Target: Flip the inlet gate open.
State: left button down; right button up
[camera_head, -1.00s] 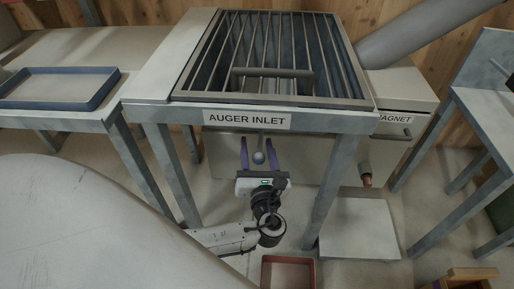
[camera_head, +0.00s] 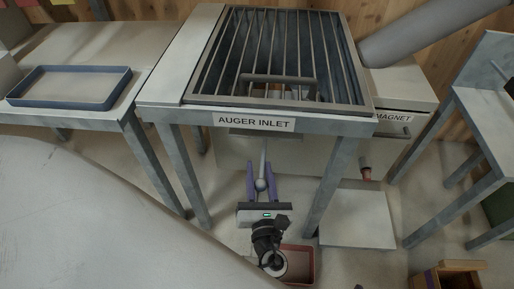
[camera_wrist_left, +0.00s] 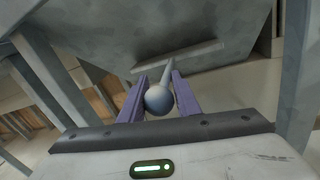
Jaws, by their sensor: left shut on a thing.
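The inlet gate's lever (camera_head: 263,152) is a thin grey rod that comes out from under the table's front, below the AUGER INLET label (camera_head: 254,122). It ends in a round grey knob (camera_head: 261,184). My left gripper (camera_head: 261,182) has its purple fingers on both sides of the knob and is shut on it. The left wrist view shows the knob (camera_wrist_left: 158,99) between the fingers, with the rod (camera_wrist_left: 167,74) running away behind it. The gate plate itself is hard to make out under the table. My right gripper is not in view.
A barred grate with a handle (camera_head: 280,78) covers the inlet top. Table legs (camera_head: 330,187) stand on both sides of the lever. A red bin (camera_head: 300,262) is on the floor beside my left wrist. A blue-rimmed tray (camera_head: 68,87) lies on the left table.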

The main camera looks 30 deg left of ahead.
pick_arm(q)
jog(key=shift+s+f, duration=0.15)
jog(key=shift+s, duration=0.25)
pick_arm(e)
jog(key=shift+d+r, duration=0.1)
pick_arm(q)
jog(key=c, duration=1.4)
grip_release()
jog(key=shift+s, duration=0.1)
jog(key=shift+r, duration=0.2)
notch_tip(320, 180, up, 10)
jog(key=p, duration=0.4)
jog(key=shift+f+p, duration=0.1)
jog(key=shift+p, duration=0.2)
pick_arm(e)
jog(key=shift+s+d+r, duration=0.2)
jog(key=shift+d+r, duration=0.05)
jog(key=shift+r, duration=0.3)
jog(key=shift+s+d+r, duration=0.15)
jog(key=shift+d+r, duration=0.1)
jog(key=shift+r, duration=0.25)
